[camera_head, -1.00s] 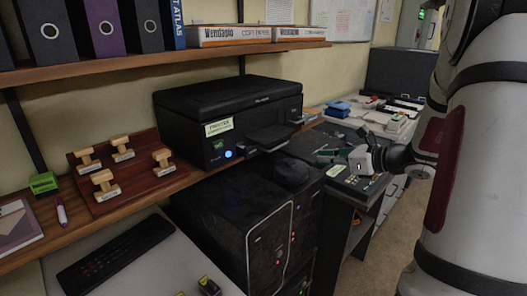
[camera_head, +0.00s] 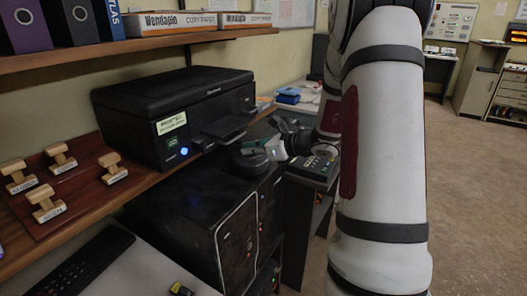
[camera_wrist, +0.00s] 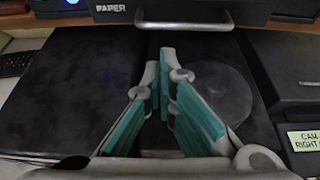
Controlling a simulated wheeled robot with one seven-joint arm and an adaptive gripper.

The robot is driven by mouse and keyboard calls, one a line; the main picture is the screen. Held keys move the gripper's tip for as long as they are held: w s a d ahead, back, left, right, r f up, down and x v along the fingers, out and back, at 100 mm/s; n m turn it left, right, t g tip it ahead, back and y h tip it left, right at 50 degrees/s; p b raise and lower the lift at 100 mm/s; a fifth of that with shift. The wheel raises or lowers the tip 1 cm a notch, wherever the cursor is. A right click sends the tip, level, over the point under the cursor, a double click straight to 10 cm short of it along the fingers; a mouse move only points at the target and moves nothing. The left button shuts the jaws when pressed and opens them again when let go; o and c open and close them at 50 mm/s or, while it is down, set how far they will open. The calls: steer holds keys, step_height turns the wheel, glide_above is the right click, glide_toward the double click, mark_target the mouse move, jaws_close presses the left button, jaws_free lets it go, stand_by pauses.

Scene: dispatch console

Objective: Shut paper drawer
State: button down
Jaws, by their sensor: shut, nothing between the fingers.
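The paper drawer (camera_wrist: 150,12) shows at the top of the wrist view as a black front with a "PAPER" label and a silver bar handle (camera_wrist: 185,24). It belongs to the black printer (camera_head: 175,110) on the shelf, whose tray sticks out in the head view. How far the drawer stands out is hard to tell. My gripper (camera_wrist: 166,62) is shut and empty, its teal-padded fingers pointing at the drawer front, a little short of the handle. In the head view my gripper (camera_head: 278,148) is in front of the printer, low and to its right.
Black computer towers (camera_head: 195,225) stand below the printer, with a round dark disc (camera_wrist: 212,90) on top, under my fingers. A dark box with a "CAM RIGHT" label (camera_wrist: 303,138) is close on the right. Wooden stamps (camera_head: 47,203) sit on the shelf. Open floor lies right.

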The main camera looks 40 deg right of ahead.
mark_target(233, 141)
steer(key=shift+w+a+r, duration=0.2)
steer(key=shift+w+a, duration=0.05)
steer(key=shift+w, duration=0.35)
steer(key=shift+w+a+r, duration=0.15)
steer(key=shift+w+a, duration=0.05)
steer(key=shift+w, duration=0.35)
steer(key=w, duration=0.1)
steer(key=w+a+b, duration=0.1)
steer(key=w, duration=0.1)
steer(key=w+b, duration=0.1)
steer(key=shift+w+a, duration=0.35)
